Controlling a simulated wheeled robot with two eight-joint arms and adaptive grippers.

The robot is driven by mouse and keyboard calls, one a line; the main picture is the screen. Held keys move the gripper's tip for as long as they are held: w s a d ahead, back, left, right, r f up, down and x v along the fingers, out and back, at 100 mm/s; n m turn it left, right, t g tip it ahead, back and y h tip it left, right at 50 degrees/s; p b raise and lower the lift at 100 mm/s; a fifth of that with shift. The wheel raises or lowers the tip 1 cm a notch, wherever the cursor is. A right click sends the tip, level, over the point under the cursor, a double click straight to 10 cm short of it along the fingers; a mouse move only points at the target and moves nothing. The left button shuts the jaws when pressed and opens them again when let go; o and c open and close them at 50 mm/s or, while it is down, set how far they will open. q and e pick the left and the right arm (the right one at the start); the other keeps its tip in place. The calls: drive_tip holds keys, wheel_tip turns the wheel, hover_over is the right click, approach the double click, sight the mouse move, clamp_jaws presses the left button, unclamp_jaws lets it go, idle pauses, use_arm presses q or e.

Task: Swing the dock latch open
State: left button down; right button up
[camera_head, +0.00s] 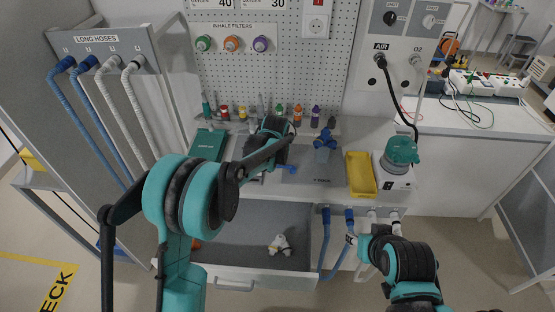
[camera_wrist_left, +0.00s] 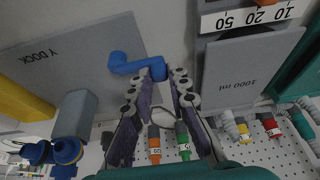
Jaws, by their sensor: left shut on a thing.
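The blue dock latch (camera_wrist_left: 128,64) is a bent bar on the grey dock plate (camera_wrist_left: 45,65) marked "Y DOCK". In the head view the latch (camera_head: 289,169) shows as a small blue bar at the left part of the dock plate (camera_head: 320,184). My left gripper (camera_wrist_left: 168,76) is shut on the latch's end, with the fingertips on either side of it. In the head view my left arm partly hides this gripper (camera_head: 274,164). A blue Y-shaped piece (camera_head: 325,138) sits on a grey post at the back of the dock. My right gripper's fingers are not in view.
A yellow tray (camera_head: 361,175) stands right of the dock, beside a white unit with a teal-green top (camera_head: 401,151). Several bottles line the back shelf. An open drawer (camera_head: 249,243) below the bench holds a small white item (camera_head: 280,245). Blue hoses hang at the bench front.

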use_arm(q)
drive_tip(key=c, duration=1.4)
unclamp_jaws()
drive_tip(key=shift+c, duration=0.2)
drive_tip(key=shift+r, duration=0.1)
drive_tip(key=v, duration=1.2)
